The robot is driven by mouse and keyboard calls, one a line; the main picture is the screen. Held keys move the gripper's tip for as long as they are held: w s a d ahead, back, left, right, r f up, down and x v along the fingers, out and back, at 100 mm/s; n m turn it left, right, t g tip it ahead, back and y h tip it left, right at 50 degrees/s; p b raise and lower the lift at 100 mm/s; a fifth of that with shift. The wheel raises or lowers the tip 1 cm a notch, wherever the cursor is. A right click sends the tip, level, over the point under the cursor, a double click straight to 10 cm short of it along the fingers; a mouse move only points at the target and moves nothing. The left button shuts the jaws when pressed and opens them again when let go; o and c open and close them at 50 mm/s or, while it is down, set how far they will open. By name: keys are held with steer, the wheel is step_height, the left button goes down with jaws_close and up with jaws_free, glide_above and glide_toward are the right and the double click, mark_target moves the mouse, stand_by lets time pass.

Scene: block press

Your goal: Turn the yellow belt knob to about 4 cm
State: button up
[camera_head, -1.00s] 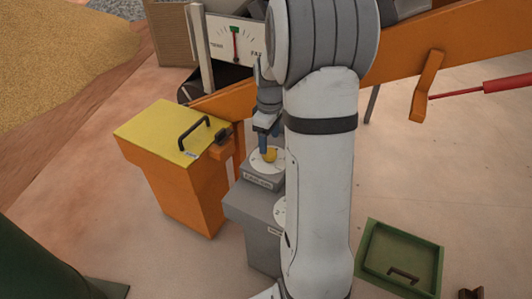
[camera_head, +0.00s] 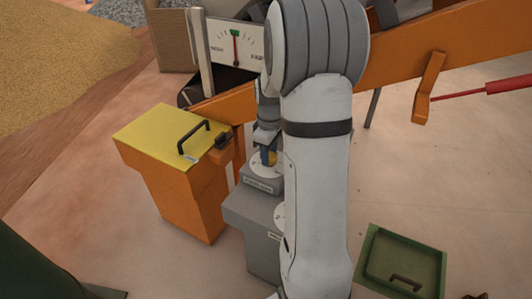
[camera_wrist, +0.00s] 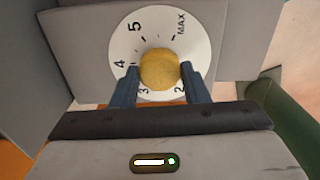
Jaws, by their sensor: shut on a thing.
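The yellow belt knob (camera_wrist: 160,69) sits at the centre of a white round dial (camera_wrist: 200,40) marked 2, 3, 4, 5 and MAX in the wrist view. My gripper (camera_wrist: 159,76) has its two blue-grey fingers on either side of the knob and is shut on it. The knob's pointer cannot be made out, so its setting is unclear. In the head view the knob (camera_head: 272,159) shows partly behind the fingers, on top of a grey control box (camera_head: 250,215). My arm hides the box's right side.
A gauge (camera_head: 235,42) with a needle near its green mark stands behind. An orange bin (camera_head: 195,205) with a yellow lid and black handle is just left of the box. A green tray (camera_head: 370,255) lies at right. Orange beams cross behind my arm.

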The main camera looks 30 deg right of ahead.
steer(key=shift+c, duration=1.4)
steer(key=shift+w+a, duration=0.1)
steer(key=shift+a, duration=0.2)
steer(key=shift+d, duration=0.2)
steer(key=shift+s+d+f, duration=0.1)
steer(key=shift+s+d, duration=0.1)
steer(key=o, duration=1)
steer(key=shift+c, duration=0.2)
steer(key=shift+w, duration=0.1)
steer(key=shift+r+p, duration=1.35)
steer(key=shift+r, duration=2.65)
steer(key=shift+a, duration=0.1)
